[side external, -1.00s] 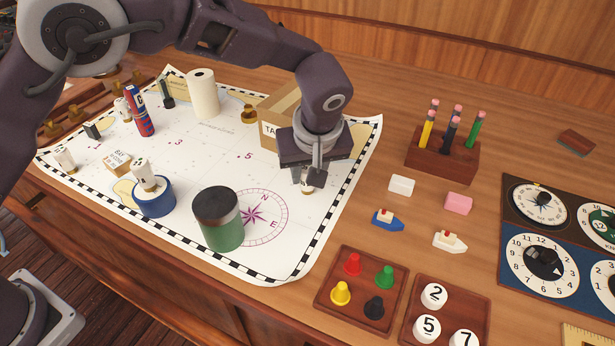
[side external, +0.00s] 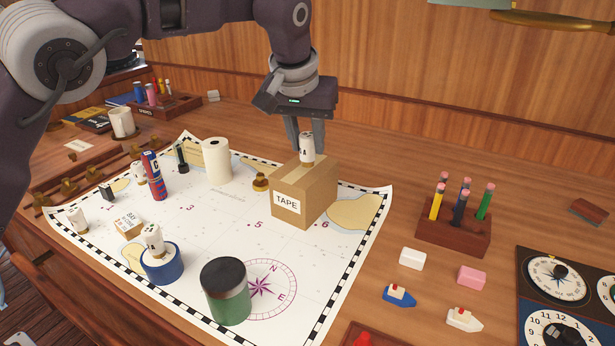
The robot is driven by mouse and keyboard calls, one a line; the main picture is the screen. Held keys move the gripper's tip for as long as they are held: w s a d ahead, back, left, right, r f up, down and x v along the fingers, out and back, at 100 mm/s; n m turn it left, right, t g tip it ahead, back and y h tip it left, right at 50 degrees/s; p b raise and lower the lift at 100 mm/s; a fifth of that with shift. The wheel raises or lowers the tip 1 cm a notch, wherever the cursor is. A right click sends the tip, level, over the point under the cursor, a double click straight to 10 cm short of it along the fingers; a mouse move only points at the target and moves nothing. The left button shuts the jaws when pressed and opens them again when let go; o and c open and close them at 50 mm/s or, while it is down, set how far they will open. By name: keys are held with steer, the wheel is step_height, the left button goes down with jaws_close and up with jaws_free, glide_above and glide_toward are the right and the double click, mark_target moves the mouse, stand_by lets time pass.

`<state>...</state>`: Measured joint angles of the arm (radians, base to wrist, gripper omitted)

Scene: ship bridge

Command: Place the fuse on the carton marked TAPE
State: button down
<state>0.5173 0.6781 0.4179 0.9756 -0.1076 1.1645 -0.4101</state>
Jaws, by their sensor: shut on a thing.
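The carton marked TAPE (side external: 289,204) is a brown box standing on the chart. My gripper (side external: 306,143) points down over it, shut on a white fuse (side external: 307,149) with dark lettering and a brass lower end. The fuse is upright over the carton's top. Its lower end looks at or very near the top; I cannot tell whether it touches. Other similar fuses stand at the left: one on the chart's left edge (side external: 77,221), one at the blue tape roll (side external: 154,241), and one behind the red and blue tube (side external: 138,173).
A white paper roll (side external: 216,160) and a small brass piece (side external: 261,181) stand left of the carton. A green jar (side external: 226,292) is in front. A pencil block (side external: 453,233) stands to the right. The chart (side external: 205,220) has free room before the carton.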

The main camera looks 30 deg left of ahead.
steer(key=w+a+r+m+h, duration=0.2)
steer(key=w+a+r+m, duration=0.1)
steer(key=a+r+m, duration=0.15)
glide_above(304, 170)
steer(key=s, duration=0.2)
steer(key=f, duration=0.9)
steer(key=shift+s+a+f, duration=0.15)
steer(key=shift+a+f, duration=0.05)
steer(key=shift+f, duration=0.15)
steer(key=c, duration=1.1)
jaws_free()
steer(key=shift+f, duration=0.1)
steer(key=v, duration=1.2)
steer(key=shift+d+r, duration=0.15)
steer(key=shift+r, duration=0.05)
